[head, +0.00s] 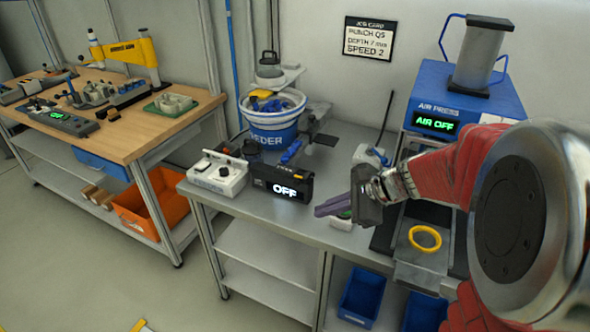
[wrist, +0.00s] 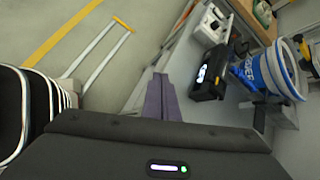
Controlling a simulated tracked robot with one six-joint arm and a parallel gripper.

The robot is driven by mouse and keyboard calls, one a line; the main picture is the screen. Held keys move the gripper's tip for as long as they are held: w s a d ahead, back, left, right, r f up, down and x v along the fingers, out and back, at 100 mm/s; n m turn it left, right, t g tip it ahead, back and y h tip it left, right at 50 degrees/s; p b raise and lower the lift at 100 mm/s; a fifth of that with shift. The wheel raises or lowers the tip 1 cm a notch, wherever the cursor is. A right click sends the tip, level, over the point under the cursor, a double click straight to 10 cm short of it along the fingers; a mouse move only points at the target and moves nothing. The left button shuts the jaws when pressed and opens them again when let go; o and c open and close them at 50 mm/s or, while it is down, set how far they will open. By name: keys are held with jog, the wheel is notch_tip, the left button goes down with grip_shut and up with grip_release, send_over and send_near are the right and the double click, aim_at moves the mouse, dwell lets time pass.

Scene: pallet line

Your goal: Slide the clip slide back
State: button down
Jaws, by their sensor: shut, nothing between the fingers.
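My gripper (head: 322,209) has purple fingers that are shut with nothing between them. In the head view it hangs over the front of the grey metal bench (head: 262,208), to the right of a black box with a lit OFF display (head: 285,191). In the wrist view the shut fingers (wrist: 160,84) point away over the bench edge, and the black box (wrist: 209,73) is to their right, apart from them. I cannot tell which part is the clip slide; none stands out clearly in either view.
A white control box (head: 217,173), a blue feeder bucket (head: 273,122) and a blue air press (head: 465,92) reading AIR OFF stand on the bench. A yellow ring (head: 425,238) lies before the press. A wooden bench (head: 140,128) is at left, with open floor between.

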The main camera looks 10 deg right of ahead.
jog(key=w+d+f+m+t, duration=0.1)
jog(key=w+d+m, duration=0.1)
jog(key=w+d+f+m+t, duration=0.1)
jog(key=w+d+f+m, duration=0.1)
jog(key=w+d+m, duration=0.1)
jog(key=w+d+f+m, duration=0.1)
jog(key=w+d+m, duration=0.1)
jog(key=d, duration=0.1)
jog(key=shift+w+f+m+t+y, duration=0.15)
jog(key=shift+w+m+t+y, duration=0.15)
jog(key=shift+m+t, duration=0.1)
jog(key=shift+a, duration=0.1)
jog(key=x, duration=0.9)
jog(key=shift+w+a+f, duration=0.15)
jog(key=shift+f, duration=0.05)
jog(key=shift+w+a+r, duration=0.3)
jog(key=shift+w+a, duration=0.2)
jog(key=shift+w, duration=0.05)
jog(key=shift+w+a+r, duration=0.35)
jog(key=shift+w+a, duration=0.1)
jog(key=shift+w, duration=0.1)
jog(key=shift+w+a+r, duration=0.2)
jog(key=shift+w+a, duration=0.1)
jog(key=shift+w, duration=0.05)
jog(key=shift+w, duration=0.15)
